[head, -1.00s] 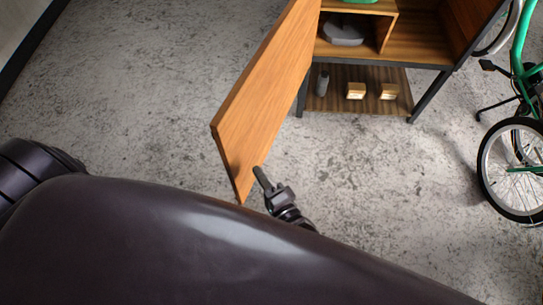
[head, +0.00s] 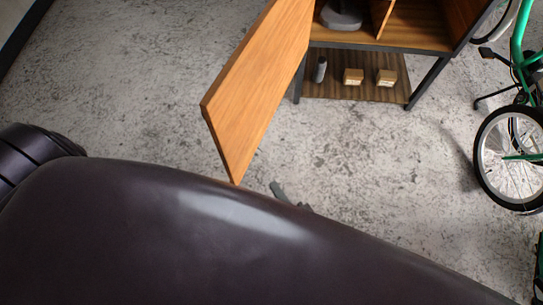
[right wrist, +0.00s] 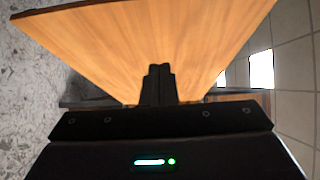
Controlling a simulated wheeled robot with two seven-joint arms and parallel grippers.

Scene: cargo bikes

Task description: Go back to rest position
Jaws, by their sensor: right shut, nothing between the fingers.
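My right gripper (head: 278,190) shows only as a fingertip behind my large dark arm link in the head view. In the right wrist view the gripper (right wrist: 159,70) has its fingers together with nothing between them. The orange wooden cabinet door (head: 258,90) stands swung open, and the fingertip is just below and right of its lower corner, apart from it in the picture. The door (right wrist: 150,35) fills the upper part of the right wrist view, in front of the fingers. My left gripper is not in view.
The open cabinet (head: 420,28) holds a grey object (head: 341,17). Its lower shelf (head: 350,91) carries a grey cylinder (head: 320,70) and two small boxes (head: 353,76). A green bike (head: 515,155) stands at the right. The concrete floor between is clear.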

